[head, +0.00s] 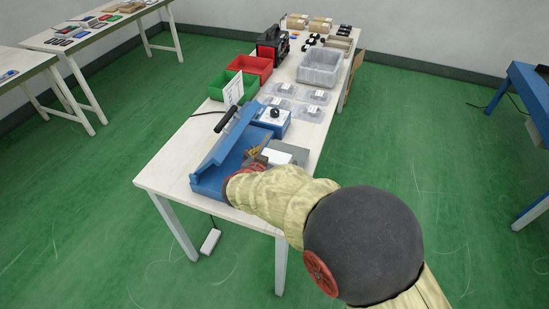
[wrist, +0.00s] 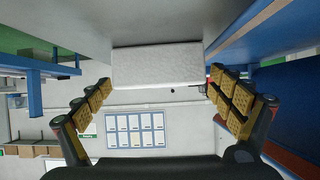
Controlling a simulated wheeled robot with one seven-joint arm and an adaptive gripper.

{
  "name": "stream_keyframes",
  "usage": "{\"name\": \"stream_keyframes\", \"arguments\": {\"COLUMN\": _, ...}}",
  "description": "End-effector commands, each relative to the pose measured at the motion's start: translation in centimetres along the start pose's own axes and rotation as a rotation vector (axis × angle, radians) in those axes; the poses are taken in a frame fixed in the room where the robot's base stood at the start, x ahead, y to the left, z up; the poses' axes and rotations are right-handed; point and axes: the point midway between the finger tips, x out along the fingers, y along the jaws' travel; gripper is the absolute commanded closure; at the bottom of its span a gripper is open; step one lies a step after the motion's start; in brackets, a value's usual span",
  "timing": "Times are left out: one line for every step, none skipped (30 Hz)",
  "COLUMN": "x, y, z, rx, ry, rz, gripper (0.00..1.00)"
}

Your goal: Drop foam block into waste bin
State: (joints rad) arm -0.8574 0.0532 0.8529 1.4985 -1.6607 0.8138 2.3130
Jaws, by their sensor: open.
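The white foam block (head: 277,157) lies near the front of the long table, beside a grey item and partly hidden by my arm. In the wrist view, which looks upside down, the block (wrist: 157,65) sits against a pale grey surface. My gripper (wrist: 146,74) is open, with a yellow-padded finger on either side of the block and visible gaps between. In the head view my gripper (head: 257,154) is mostly hidden by my wrist. Red (head: 250,67), green (head: 222,85) and grey (head: 320,69) bins stand on the table; I cannot tell which is the waste bin.
A blue tray-like fixture (head: 213,178) with a black handle stands left of the block. A blue box with a black knob (head: 271,120) and clear packs (head: 312,97) lie behind. The green floor (head: 90,190) at left is open.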

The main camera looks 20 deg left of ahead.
Motion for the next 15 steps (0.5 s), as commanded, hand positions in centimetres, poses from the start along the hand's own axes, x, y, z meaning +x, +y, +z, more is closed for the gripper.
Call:
{"name": "stream_keyframes", "arguments": {"x": 0.0, "y": 0.0, "z": 0.0, "rx": 0.0, "ry": 0.0, "rz": 0.0, "gripper": 0.06}}
{"name": "stream_keyframes", "arguments": {"x": 0.0, "y": 0.0, "z": -0.1, "rx": 0.0, "ry": 0.0, "rz": 0.0, "gripper": 0.06}}
{"name": "stream_keyframes", "arguments": {"x": -0.1, "y": 0.0, "z": -0.1, "rx": 0.0, "ry": 0.0, "rz": 0.0, "gripper": 0.06}}
{"name": "stream_keyframes", "arguments": {"x": -0.1, "y": 0.0, "z": -0.2, "rx": 0.0, "ry": 0.0, "rz": 0.0, "gripper": 0.06}}
{"name": "stream_keyframes", "arguments": {"x": -0.2, "y": 0.0, "z": -0.4, "rx": -0.001, "ry": 0.0, "rz": 0.0, "gripper": 0.06}}
{"name": "stream_keyframes", "arguments": {"x": -0.7, "y": -0.1, "z": -0.4, "rx": 0.0, "ry": 0.0, "rz": -0.002, "gripper": 0.06}}
{"name": "stream_keyframes", "arguments": {"x": -1.1, "y": -0.1, "z": -0.5, "rx": 0.0, "ry": 0.001, "rz": -0.002, "gripper": 0.06}}
{"name": "stream_keyframes", "arguments": {"x": -1.6, "y": -0.1, "z": -0.5, "rx": 0.001, "ry": 0.001, "rz": -0.002, "gripper": 0.06}}
{"name": "stream_keyframes", "arguments": {"x": -2.3, "y": -0.1, "z": -0.5, "rx": 0.0, "ry": 0.001, "rz": -0.002, "gripper": 0.06}}
{"name": "stream_keyframes", "arguments": {"x": -3.0, "y": -0.1, "z": -0.5, "rx": 0.0, "ry": 0.001, "rz": -0.004, "gripper": 0.06}}
{"name": "stream_keyframes", "arguments": {"x": -3.6, "y": -0.1, "z": -0.5, "rx": -0.001, "ry": 0.001, "rz": -0.004, "gripper": 0.06}}
{"name": "stream_keyframes", "arguments": {"x": -4.5, "y": -0.1, "z": -0.5, "rx": 0.0, "ry": 0.0, "rz": -0.003, "gripper": 0.06}}
{"name": "stream_keyframes", "arguments": {"x": -5.2, "y": -0.2, "z": -0.5, "rx": 0.0, "ry": 0.001, "rz": -0.004, "gripper": 0.06}}
{"name": "stream_keyframes", "arguments": {"x": -5.8, "y": -0.1, "z": -0.5, "rx": -0.001, "ry": 0.001, "rz": -0.004, "gripper": 0.06}}
{"name": "stream_keyframes", "arguments": {"x": -6.7, "y": -0.1, "z": -0.5, "rx": 0.0, "ry": 0.0, "rz": -0.004, "gripper": 0.06}}
